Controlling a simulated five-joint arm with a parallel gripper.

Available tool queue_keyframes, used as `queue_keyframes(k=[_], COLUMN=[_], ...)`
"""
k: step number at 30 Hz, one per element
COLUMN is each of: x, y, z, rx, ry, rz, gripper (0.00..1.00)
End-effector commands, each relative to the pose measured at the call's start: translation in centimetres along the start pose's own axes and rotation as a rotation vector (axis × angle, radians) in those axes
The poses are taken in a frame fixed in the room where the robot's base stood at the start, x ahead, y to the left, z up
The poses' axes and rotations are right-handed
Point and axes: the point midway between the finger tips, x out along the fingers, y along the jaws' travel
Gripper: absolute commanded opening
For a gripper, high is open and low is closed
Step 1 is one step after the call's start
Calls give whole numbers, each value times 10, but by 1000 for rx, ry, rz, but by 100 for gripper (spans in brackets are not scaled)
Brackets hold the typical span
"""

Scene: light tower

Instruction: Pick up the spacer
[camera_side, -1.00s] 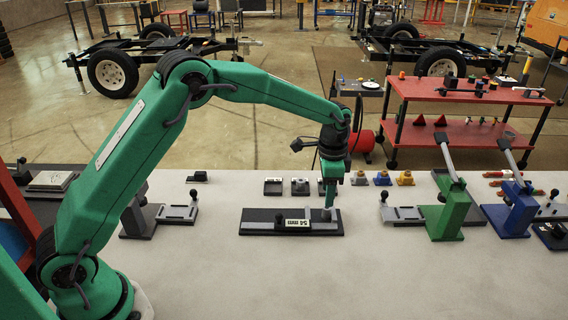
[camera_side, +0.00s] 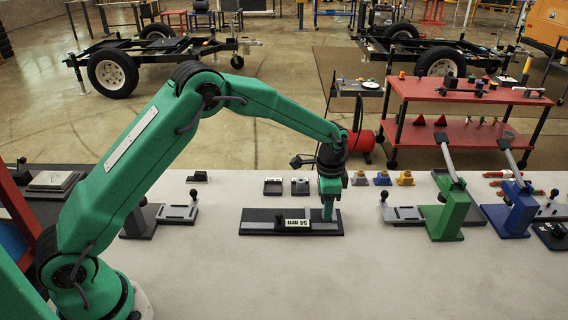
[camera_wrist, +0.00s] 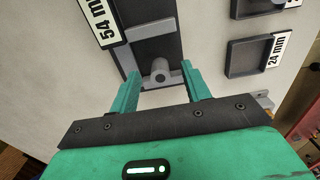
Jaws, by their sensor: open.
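The spacer (camera_wrist: 160,72) looks like a grey cylinder with a hole in its end, in the wrist view. It is at the end of a dark fixture (camera_wrist: 160,21) with grey rails and a 54 mm label (camera_wrist: 101,20). My gripper (camera_wrist: 160,70) is open, with one green finger on each side of the spacer; I see gaps between. In the side view my gripper (camera_side: 328,214) is low at the right end of the fixture (camera_side: 262,229), and its fingers hide the spacer.
A tray marked 24 mm (camera_wrist: 251,57) lies right of the fixture in the wrist view. In the side view, small trays (camera_side: 273,187) and coloured blocks (camera_side: 382,178) stand behind, and a green lever stand (camera_side: 449,215) to the right. The front of the table is clear.

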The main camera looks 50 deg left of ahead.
Motion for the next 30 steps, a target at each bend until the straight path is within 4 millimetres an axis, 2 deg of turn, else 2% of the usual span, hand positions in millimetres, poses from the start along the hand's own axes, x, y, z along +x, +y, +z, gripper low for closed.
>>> queue_keyframes(k=[2,9,10,22,26,30], x=[0,0,0,-5,-14,-31], y=[0,0,0,0,0,0], z=[0,0,0,0,-1,-1], rx=[0,0,0,0,0,0], ry=[0,0,0,1,3,4], rz=[0,0,0,-1,-2,-3], gripper=[47,2,0,0,0,0])
